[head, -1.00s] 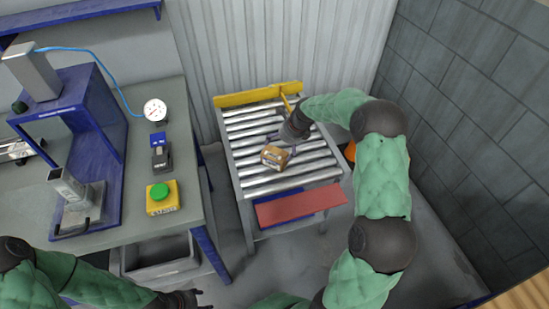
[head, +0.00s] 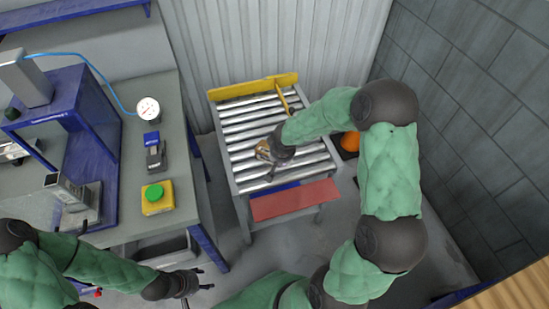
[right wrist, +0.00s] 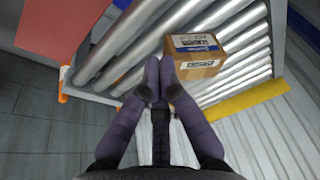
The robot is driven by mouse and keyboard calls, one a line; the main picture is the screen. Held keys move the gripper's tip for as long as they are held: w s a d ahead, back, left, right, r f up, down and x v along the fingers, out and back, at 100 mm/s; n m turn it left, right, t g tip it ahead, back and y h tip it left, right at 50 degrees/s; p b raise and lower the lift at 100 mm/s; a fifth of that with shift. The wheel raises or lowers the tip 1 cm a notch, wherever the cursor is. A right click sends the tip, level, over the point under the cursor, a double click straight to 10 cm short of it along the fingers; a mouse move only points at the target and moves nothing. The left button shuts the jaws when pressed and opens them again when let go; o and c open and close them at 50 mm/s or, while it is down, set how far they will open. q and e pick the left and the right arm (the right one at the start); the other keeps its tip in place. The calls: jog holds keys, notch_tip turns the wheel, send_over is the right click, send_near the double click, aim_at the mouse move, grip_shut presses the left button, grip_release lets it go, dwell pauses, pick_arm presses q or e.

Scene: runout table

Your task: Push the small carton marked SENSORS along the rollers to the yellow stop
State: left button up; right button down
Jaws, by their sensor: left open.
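The small brown carton (head: 262,150) lies on the rollers, partly covered by my right gripper in the head view. In the right wrist view the carton (right wrist: 198,56) shows white labels and a blue patch; the print is too small to read. My right gripper (right wrist: 160,66) has its fingers together, with nothing between them, right beside the carton; I cannot tell whether they touch. The yellow stop (head: 240,93) runs across the far end of the rollers, and also shows in the right wrist view (right wrist: 235,107). My left gripper (head: 203,284) is open and empty, low in the head view.
The roller table's near end has a red panel (head: 290,200). A thin yellow bar (head: 283,98) stands near the stop. The workbench at left holds a yellow box with a green button (head: 156,198) and a gauge (head: 148,110). Bare rollers lie between carton and stop.

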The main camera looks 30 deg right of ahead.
jog(key=f+b, duration=0.1)
jog(key=f, duration=0.2)
jog(key=w+f+n+b, duration=0.1)
jog(key=f, duration=0.2)
jog(key=w+f+n+b, duration=0.1)
jog(key=f+b, duration=0.1)
jog(key=f, duration=0.1)
jog(key=shift+f, duration=0.2)
jog(key=shift+w+d+p, duration=0.2)
jog(key=shift+w+p, duration=0.1)
jog(key=shift+w, duration=0.55)
jog(key=shift+w+d, duration=0.15)
jog(key=shift+w, duration=0.5)
jog(key=shift+w+d, duration=0.15)
jog(key=shift+w, duration=0.45)
jog(key=shift+p, duration=0.3)
